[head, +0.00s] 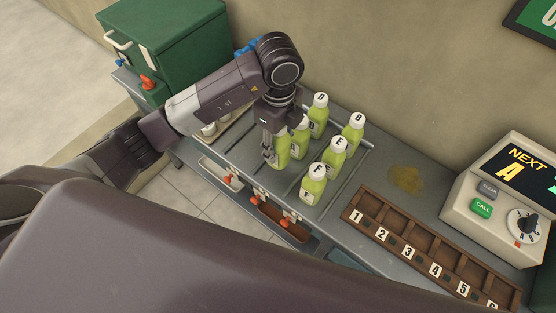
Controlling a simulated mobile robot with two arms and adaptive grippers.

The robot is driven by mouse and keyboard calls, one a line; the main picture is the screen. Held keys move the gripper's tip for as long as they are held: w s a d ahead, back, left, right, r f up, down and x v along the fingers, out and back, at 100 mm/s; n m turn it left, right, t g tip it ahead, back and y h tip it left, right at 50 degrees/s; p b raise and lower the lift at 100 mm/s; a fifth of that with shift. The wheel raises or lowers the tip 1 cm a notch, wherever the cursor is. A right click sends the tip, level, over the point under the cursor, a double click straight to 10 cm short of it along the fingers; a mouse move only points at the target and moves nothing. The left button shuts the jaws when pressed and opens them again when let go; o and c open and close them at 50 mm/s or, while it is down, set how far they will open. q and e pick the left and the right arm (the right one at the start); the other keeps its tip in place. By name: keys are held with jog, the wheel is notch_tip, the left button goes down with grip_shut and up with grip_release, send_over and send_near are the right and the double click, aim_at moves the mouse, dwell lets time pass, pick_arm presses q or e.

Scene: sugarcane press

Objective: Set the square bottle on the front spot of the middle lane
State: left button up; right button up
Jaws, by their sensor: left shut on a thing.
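My left gripper (271,158) points down and is shut on a light green bottle (283,150), near the front of the row that runs back to the bottle with cap D (319,115). The gripper covers much of the held bottle, so its cap and square shape are hard to make out, and I cannot tell whether its base touches the counter. Another green bottle (301,138) stands just behind it, partly hidden. To the right, bottles with caps B (352,135), E (334,158) and F (313,187) stand upright in a diagonal row. My right gripper is not in view.
Thin rails line the grey counter (374,178). A brown numbered rack (420,246) lies to the right, with a call machine (506,200) beyond it. A green box (165,50) stands at the back left. Orange taps (288,215) stick out at the front edge.

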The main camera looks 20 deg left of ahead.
aim_at(278, 159)
pick_arm(q)
notch_tip(278, 159, down, 3)
jog(key=shift+w+f, duration=0.1)
jog(key=shift+f, duration=0.05)
notch_tip(278, 159, down, 3)
jog(key=shift+f+p, duration=0.2)
jog(key=shift+p, duration=0.35)
jog(key=shift+f, duration=0.5)
jog(key=o, duration=1.4)
jog(key=shift+f, duration=0.15)
jog(key=shift+o, duration=0.2)
